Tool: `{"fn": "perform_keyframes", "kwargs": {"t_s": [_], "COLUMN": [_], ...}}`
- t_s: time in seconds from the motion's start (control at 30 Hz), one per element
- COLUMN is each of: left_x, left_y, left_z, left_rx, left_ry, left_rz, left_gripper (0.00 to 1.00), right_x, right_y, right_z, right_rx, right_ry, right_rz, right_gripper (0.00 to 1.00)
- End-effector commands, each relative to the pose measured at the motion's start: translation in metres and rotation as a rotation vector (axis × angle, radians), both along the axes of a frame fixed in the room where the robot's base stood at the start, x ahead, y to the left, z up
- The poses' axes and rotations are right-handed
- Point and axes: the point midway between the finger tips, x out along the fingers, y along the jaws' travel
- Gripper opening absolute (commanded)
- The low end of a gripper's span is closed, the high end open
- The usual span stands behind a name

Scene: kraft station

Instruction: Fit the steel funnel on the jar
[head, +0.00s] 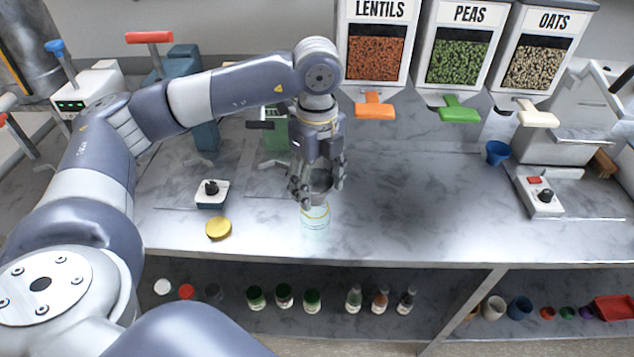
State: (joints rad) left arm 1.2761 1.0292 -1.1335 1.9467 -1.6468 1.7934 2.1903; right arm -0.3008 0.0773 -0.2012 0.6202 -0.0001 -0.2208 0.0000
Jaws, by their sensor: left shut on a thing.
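My left gripper (318,190) reaches down over the steel counter and is shut on the steel funnel (321,181), a grey metal piece between its fingers. The clear glass jar (316,222) stands upright on the counter right below the gripper, with a yellowish ring at its top. The funnel is over the jar's mouth, but the fingers hide its lower end, so I cannot tell whether it sits in the jar. My right gripper is not in view.
A yellow lid (218,228) lies left of the jar, near a small device with a black knob (211,192). Dispensers for lentils (375,58), peas (459,62) and oats (538,66) hang behind. A blue cup (497,152) stands at right. The counter right of the jar is clear.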

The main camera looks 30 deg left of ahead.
Motion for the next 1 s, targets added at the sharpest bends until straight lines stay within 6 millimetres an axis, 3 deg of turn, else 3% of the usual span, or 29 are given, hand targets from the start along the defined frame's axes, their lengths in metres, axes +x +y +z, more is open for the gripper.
{"fn": "perform_keyframes", "kwargs": {"t_s": [1.0], "left_x": [0.0], "left_y": [0.0], "left_z": [-0.014], "left_rx": [0.001], "left_ry": [0.0], "left_rz": [0.0], "left_gripper": [0.32], "right_x": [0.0], "right_y": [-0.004], "right_z": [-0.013], "right_rx": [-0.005], "right_ry": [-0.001], "right_rz": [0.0], "right_gripper": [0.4]}}
